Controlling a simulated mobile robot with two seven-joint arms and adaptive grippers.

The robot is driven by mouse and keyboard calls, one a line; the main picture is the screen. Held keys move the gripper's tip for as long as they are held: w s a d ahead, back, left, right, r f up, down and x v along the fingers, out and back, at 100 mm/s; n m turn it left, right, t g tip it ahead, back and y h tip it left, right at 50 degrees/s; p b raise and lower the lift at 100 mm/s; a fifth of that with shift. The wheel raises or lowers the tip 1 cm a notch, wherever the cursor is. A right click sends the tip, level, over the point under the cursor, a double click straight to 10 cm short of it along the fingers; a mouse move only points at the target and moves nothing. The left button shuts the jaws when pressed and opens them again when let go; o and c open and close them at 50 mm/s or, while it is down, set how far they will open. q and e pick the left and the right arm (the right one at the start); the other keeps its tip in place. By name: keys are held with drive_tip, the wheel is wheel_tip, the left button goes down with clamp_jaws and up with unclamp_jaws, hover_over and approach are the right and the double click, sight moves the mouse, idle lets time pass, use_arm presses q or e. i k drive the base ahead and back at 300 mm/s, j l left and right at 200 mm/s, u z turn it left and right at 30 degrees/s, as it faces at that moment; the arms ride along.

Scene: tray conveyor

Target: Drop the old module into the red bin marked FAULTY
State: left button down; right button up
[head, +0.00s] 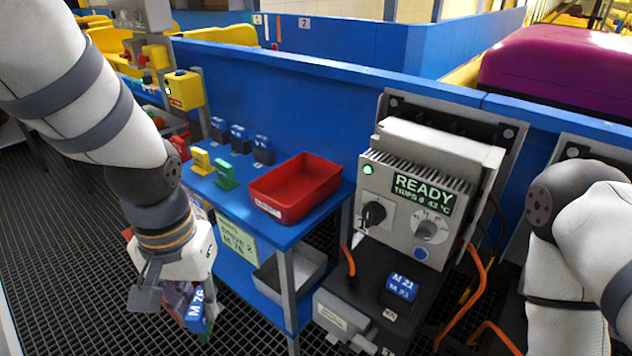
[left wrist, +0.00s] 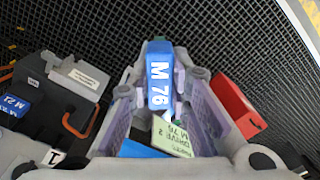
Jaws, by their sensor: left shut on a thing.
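My left gripper (head: 184,304) is shut on a blue module marked M 76 (head: 197,316) and holds it over the dark grating, left of the blue shelf. In the left wrist view the module (left wrist: 159,78) sits between the fingers. The red bin (head: 280,206) stands on the shelf, right of and above the gripper in the head view, and looks empty. Its small front label is too small to read.
Several blue modules (head: 240,140) and yellow and green pieces (head: 226,176) stand on the shelf (head: 318,212). A card reading M 76 (head: 237,242) hangs at its front. A grey tray (head: 290,275) is below. The READY machine (head: 410,200) with another blue module (head: 400,288) stands right.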

sight(290, 196)
drive_tip(key=i+j+z, duration=0.1)
drive_tip(key=j+z, duration=0.75)
drive_tip(key=z, duration=0.15)
drive_tip(key=i, duration=0.55)
drive_tip(key=j+z, duration=0.05)
